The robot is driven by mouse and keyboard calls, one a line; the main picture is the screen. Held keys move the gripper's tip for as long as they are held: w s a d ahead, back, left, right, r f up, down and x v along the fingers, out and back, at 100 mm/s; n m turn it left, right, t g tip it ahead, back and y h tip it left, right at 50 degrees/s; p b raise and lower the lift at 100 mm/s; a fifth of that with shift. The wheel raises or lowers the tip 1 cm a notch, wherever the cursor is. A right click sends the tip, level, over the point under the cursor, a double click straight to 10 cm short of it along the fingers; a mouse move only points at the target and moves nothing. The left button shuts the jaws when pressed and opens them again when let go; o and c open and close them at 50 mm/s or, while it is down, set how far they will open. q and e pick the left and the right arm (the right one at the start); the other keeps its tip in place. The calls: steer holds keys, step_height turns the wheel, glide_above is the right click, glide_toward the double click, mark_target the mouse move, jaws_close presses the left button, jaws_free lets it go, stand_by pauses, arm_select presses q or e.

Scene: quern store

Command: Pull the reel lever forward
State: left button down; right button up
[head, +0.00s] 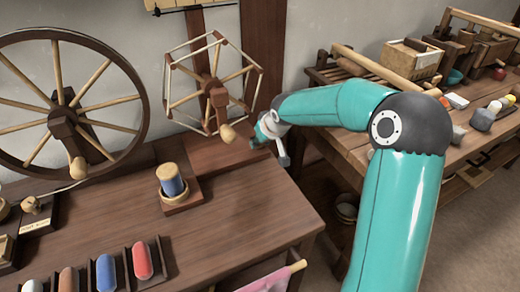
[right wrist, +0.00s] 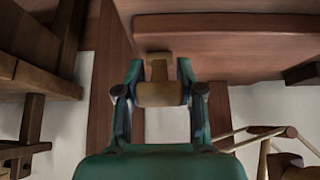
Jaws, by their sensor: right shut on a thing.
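My right gripper (head: 259,138) reaches the back right edge of the dark wooden bench, just right of the six-sided reel (head: 213,90). In the right wrist view the gripper (right wrist: 160,95) is shut on a light wooden lever handle (right wrist: 160,94), with one finger on each side. In the head view the gripper and arm hide the lever. The reel has a dark hub and a rounded wooden crank knob (head: 227,133). My left gripper is out of view.
A large spoked wheel (head: 66,105) stands at the left. A blue thread spool (head: 172,184) and several coloured spools in a rack (head: 118,270) are on the bench (head: 245,215). A side table (head: 345,145) with boxes and stones is at the right. The bench's middle is clear.

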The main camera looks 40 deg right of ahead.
steer(key=shift+a+f, duration=0.1)
steer(key=shift+a, duration=0.05)
steer(key=o, duration=1.2)
steer(key=shift+c, duration=0.2)
steer(key=shift+r, duration=0.2)
steer(key=shift+s+r, duration=0.15)
steer(key=shift+r, duration=0.05)
steer(key=v, duration=1.1)
steer(key=shift+s, duration=0.15)
